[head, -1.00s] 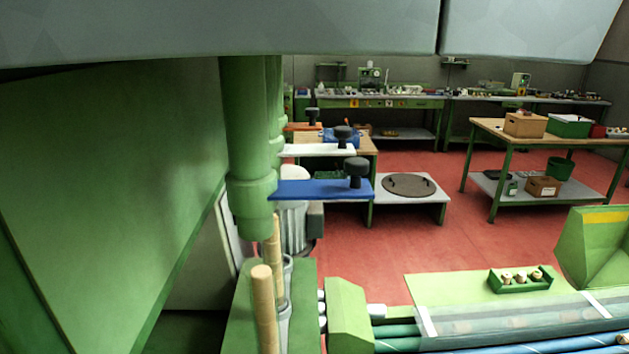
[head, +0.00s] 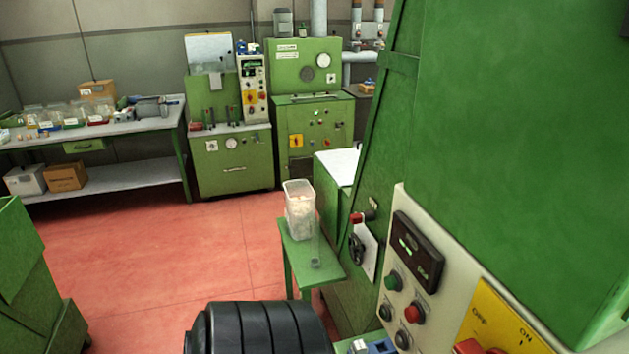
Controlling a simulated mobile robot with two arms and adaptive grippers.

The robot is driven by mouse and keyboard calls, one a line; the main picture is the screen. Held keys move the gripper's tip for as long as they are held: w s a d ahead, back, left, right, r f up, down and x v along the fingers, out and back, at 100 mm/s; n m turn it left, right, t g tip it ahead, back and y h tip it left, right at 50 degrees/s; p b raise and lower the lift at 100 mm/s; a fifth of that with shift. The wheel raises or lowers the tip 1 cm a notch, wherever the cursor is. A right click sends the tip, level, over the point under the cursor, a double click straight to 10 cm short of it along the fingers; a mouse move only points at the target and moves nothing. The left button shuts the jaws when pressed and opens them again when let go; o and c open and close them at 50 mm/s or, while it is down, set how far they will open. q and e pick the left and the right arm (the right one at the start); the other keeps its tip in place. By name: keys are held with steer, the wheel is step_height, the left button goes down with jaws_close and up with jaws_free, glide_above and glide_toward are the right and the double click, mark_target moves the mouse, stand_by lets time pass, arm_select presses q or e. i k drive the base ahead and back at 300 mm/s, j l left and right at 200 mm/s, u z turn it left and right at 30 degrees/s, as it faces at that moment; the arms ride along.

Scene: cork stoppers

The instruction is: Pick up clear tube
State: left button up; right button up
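A narrow clear tube (head: 315,246) stands upright on a small green stand (head: 330,270), near the stand's front right. It is thin and see-through, with a darker grey base. A taller clear square container (head: 299,208) with pale pieces in it stands just behind and to the left of the tube. Neither of my grippers shows in the head view.
A large green machine fills the right, with a control panel (head: 405,290) of buttons and a dark display. A black ribbed part (head: 260,330) is at the bottom edge. Red floor (head: 160,250) is open left of the stand. A workbench (head: 110,180) and green cabinets (head: 232,160) stand behind.

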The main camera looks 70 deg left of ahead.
mark_target(313, 219)
steer(key=k+j+u, duration=0.2)
steer(key=j+u, duration=0.2)
steer(key=k+j+u, duration=0.2)
steer(key=j+u, duration=0.2)
